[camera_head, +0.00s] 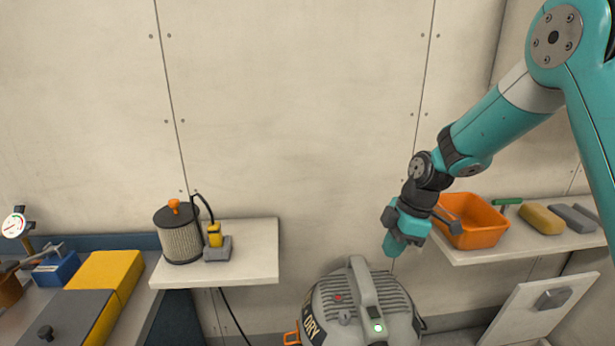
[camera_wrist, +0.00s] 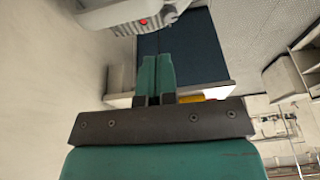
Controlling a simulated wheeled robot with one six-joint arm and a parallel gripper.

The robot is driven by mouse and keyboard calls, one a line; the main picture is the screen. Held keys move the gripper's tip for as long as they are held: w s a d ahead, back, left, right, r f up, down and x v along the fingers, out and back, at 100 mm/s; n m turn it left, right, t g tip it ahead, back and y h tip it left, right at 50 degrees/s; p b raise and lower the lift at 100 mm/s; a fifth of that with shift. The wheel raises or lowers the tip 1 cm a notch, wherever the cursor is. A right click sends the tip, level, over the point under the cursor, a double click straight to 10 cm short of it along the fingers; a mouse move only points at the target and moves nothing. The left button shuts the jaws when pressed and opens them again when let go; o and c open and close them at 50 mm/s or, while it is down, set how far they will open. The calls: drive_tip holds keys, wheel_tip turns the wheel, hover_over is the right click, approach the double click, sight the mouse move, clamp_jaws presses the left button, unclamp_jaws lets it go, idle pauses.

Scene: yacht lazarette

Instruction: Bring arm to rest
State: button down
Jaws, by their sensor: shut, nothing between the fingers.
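My teal arm reaches in from the right in the head view. My gripper (camera_head: 394,246) points downward in front of the wall, left of the right shelf and above the grey machine. In the wrist view the teal fingers of my gripper (camera_wrist: 156,60) are together, with nothing between them. The gripper appears apart from the machine and from the orange bin.
Below stands a grey domed machine (camera_head: 345,303) with a green light. The right shelf (camera_head: 480,252) holds an orange bin (camera_head: 477,232) and a yellow sponge (camera_head: 541,219). The left shelf (camera_head: 250,262) holds a filter canister (camera_head: 181,240). Open wall lies between the shelves.

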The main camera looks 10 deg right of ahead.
drive_tip(key=s+a+r+m, duration=0.5)
drive_tip(key=s+a+r, duration=0.3)
drive_tip(key=s+r, duration=0.4)
drive_tip(key=s+a+r+m, duration=0.1)
drive_tip(key=s+m, duration=0.1)
drive_tip(key=s, duration=0.5)
drive_tip(key=s+a+r+m, duration=0.2)
drive_tip(key=s+m, duration=0.1)
drive_tip(key=s, duration=0.5)
drive_tip(key=shift+y, duration=0.4)
drive_tip(key=shift+w, duration=0.1)
